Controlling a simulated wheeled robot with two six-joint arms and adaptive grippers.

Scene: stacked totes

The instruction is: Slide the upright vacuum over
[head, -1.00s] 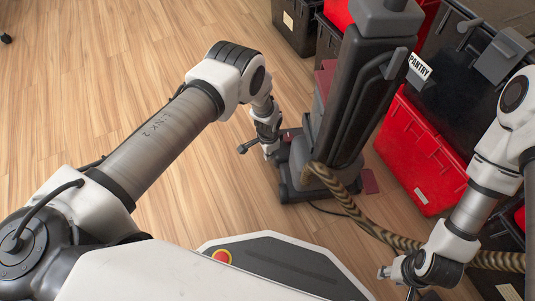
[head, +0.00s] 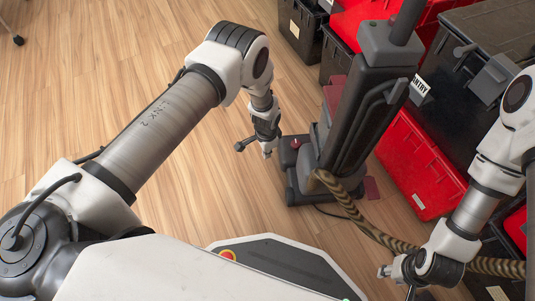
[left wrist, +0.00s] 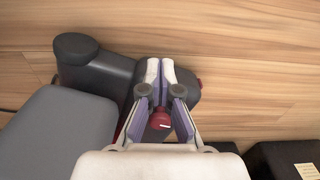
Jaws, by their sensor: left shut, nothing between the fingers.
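The dark grey upright vacuum (head: 362,115) stands upright on the floor right of centre in the head view, with a wide base (head: 305,192) and a tan striped hose (head: 372,232) curving to the right. My left gripper (head: 267,151) is shut and empty, just left of the vacuum's lower body. In the left wrist view the closed fingers (left wrist: 160,68) show over the vacuum's dark base (left wrist: 95,68), with a red round knob (left wrist: 160,120) between the finger links. Contact cannot be told. My right gripper (head: 388,274) is low on the right, near the hose; its fingers are too small to judge.
Stacked black and red totes stand behind and right of the vacuum, including a red tote (head: 420,165) and a black tote (head: 480,60) close beside it. A cord lies by the base. The wood floor (head: 110,60) to the left is open.

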